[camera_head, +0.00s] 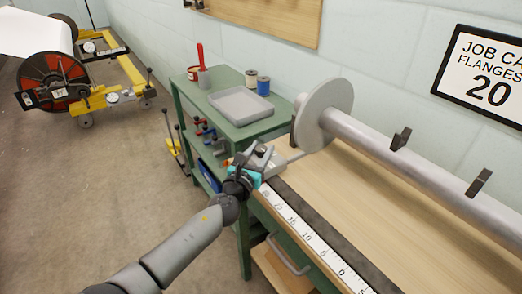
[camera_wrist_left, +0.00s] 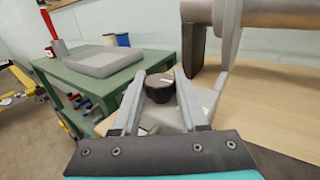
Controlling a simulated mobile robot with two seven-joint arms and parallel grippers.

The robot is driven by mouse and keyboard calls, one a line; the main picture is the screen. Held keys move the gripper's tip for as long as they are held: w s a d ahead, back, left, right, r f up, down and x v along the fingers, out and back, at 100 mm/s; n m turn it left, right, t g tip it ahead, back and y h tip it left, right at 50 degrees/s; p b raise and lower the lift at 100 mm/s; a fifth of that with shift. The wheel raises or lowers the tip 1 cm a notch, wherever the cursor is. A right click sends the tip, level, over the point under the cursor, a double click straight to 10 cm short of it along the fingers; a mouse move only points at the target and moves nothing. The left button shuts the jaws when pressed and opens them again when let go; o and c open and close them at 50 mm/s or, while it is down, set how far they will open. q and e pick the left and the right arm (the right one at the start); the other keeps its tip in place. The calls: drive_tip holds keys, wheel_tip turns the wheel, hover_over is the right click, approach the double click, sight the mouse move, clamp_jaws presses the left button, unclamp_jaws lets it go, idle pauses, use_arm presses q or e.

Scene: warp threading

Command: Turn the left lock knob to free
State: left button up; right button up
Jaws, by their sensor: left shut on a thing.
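The left lock knob (camera_wrist_left: 159,89) is a black round knob with a pale mark on its top, on a grey block (camera_wrist_left: 203,100) at the bench end. In the left wrist view it sits between the two fingers of my left gripper (camera_wrist_left: 160,80), which are shut on it from both sides. In the head view my left gripper (camera_head: 258,165) is at the same grey block, below the big grey flange disc (camera_head: 325,108), and hides most of the knob. My right gripper is not in view.
A grey roller (camera_head: 400,160) with two dark clips runs along the wooden bench (camera_head: 400,230), above a white ruler (camera_head: 305,235). A green cart (camera_head: 185,85) behind holds a grey tray (camera_head: 240,104) and two spools.

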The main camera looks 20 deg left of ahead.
use_arm(q)
clamp_jaws()
